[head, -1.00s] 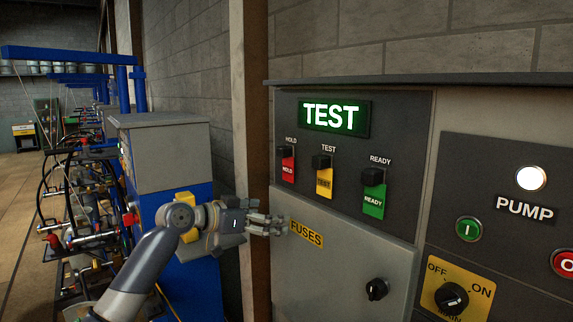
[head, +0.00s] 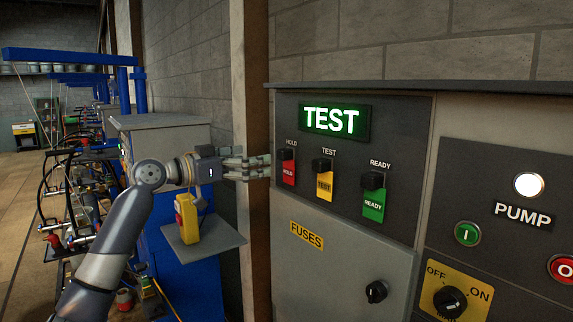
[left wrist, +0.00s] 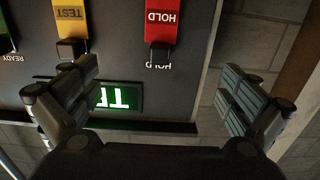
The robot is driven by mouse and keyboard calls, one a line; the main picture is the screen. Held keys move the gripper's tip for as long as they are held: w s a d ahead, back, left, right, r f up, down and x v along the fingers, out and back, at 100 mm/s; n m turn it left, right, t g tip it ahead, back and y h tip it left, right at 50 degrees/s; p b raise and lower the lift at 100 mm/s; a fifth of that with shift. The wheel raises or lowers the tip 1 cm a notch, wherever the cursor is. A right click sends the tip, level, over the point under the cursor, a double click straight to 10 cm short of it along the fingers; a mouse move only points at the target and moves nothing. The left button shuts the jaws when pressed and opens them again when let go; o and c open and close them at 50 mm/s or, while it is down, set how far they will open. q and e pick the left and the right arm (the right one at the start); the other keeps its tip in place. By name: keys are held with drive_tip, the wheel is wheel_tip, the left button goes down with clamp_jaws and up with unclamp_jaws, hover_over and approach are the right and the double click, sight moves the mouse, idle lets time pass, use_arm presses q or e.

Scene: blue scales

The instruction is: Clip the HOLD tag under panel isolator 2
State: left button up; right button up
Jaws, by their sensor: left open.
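The red HOLD tag (head: 288,171) hangs from a black holder under the HOLD label on the grey panel. In the left wrist view, the HOLD tag (left wrist: 162,22) appears upside down at the top, between my finger lines. The yellow TEST tag (head: 323,185) and green READY tag (head: 373,204) hang to its right. My left gripper (head: 266,168) is open and empty, just left of the HOLD tag at about its height; its open fingers (left wrist: 160,88) also show in the left wrist view. No isolator marked 2 can be made out. My right gripper is not in view.
A lit green TEST sign (head: 334,119) is above the tags. The FUSES door (head: 335,265) with a black knob is below. A yellow box (head: 187,218) stands on a grey shelf (head: 222,244) below my left arm. A brown post (head: 252,60) is beside the panel.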

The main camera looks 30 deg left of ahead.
sight(279, 155)
use_arm(q)
drive_tip(key=p+x, duration=0.4)
drive_tip(key=x, duration=0.3)
drive_tip(key=shift+r, duration=0.1)
drive_tip(key=shift+w+d, duration=0.2)
drive_tip(key=shift+w, duration=0.2)
idle(1.0)
drive_tip(key=shift+c, duration=0.2)
drive_tip(key=shift+s, duration=0.15)
clamp_jaws()
drive_tip(key=shift+a, duration=0.1)
